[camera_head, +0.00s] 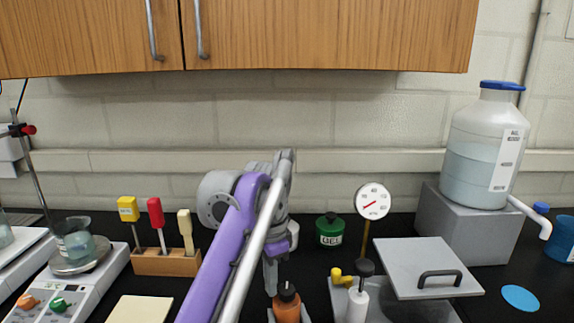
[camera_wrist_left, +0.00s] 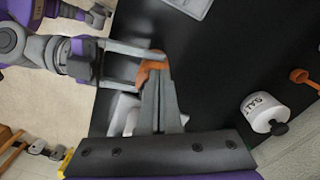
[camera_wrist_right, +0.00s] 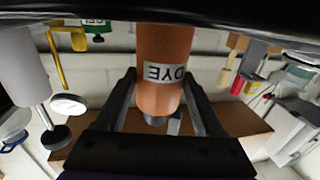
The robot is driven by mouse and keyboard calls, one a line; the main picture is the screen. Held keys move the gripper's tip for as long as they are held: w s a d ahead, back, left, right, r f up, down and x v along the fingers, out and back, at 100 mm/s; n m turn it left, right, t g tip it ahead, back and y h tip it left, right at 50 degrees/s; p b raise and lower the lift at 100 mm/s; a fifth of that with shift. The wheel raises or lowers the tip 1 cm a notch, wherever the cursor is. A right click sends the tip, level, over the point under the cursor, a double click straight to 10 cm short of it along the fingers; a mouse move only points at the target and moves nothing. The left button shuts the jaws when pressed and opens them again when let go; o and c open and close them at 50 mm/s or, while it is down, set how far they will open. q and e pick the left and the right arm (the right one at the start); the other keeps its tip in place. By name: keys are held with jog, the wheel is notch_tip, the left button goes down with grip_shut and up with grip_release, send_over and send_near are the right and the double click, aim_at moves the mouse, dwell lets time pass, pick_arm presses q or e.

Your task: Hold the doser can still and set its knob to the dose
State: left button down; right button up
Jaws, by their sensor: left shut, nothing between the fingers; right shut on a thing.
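The orange doser can (camera_head: 287,311), with a dark knob (camera_head: 287,288) on top, stands at the bottom middle of the head view. In the right wrist view the orange can (camera_wrist_right: 165,50) appears upside down, with a DYE label, between the fingers of my right gripper (camera_wrist_right: 158,105), which is shut on its body. The knob points down there. My left gripper (camera_head: 270,285) is shut and empty, with its fingers pointing down just beside the can's top. In the left wrist view my left fingers (camera_wrist_left: 158,90) partly cover the can (camera_wrist_left: 152,66); whether they touch the knob cannot be told.
A white can with a black knob (camera_wrist_left: 262,112) stands nearby. A green GEL can (camera_head: 329,232) and a round dial gauge (camera_head: 373,201) stand behind. A wooden rack (camera_head: 165,261) with several handled tools is left; a grey lidded box (camera_head: 420,270) is right.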

jog(key=shift+d, duration=0.1)
pick_arm(q)
jog(key=n, duration=0.6)
send_near(284, 293)
jog(key=s+f, duration=0.1)
jog(key=s, duration=0.1)
jog(key=shift+f, duration=3.5)
jog(key=shift+w+d, duration=0.1)
jog(key=shift+w, duration=0.35)
